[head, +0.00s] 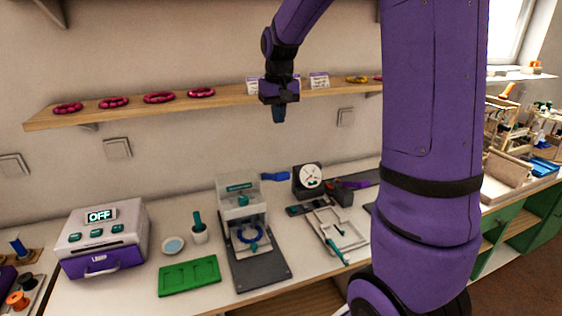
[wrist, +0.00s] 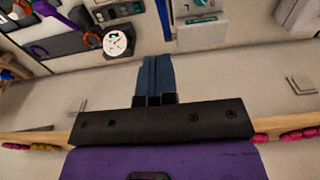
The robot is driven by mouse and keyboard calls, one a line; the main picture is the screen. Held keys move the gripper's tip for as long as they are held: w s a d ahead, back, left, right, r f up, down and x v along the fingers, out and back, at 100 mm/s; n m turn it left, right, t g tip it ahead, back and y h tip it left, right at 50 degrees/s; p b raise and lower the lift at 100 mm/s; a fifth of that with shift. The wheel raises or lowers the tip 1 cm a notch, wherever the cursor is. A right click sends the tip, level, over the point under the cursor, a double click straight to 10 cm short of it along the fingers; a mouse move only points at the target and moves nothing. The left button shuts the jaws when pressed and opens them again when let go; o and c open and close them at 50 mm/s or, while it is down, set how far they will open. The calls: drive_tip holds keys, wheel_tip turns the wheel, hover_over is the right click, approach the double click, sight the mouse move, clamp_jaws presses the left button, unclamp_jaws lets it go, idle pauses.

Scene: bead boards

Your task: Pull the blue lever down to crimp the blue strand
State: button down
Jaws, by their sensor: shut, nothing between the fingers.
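The blue lever (head: 275,176) sticks out from the right side of the white press (head: 240,200) on the bench, roughly level. The blue strand (head: 247,233) is a ring lying in the press's lower part, above its dark base plate. My gripper (head: 279,117) is shut and empty, pointing down in front of the wall shelf, well above the lever and apart from it. In the wrist view its blue fingers (wrist: 156,75) are together. A bluish bar beside the press at the top of that view seems to be the lever.
A dial gauge (head: 309,177) stands just right of the lever. The wall shelf (head: 225,97) with pink rings runs behind my gripper.

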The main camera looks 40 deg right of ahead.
drive_tip(key=shift+f, duration=0.1)
drive_tip(key=f, duration=0.9)
drive_tip(key=shift+w, duration=0.25)
drive_tip(key=f, duration=0.1)
drive_tip(key=s+f, duration=0.1)
drive_tip(key=f, duration=0.1)
drive_tip(key=shift+s+a, duration=0.15)
drive_tip(key=shift+s+f, duration=0.25)
drive_tip(key=shift+f, duration=0.4)
drive_tip(key=shift+a, duration=0.1)
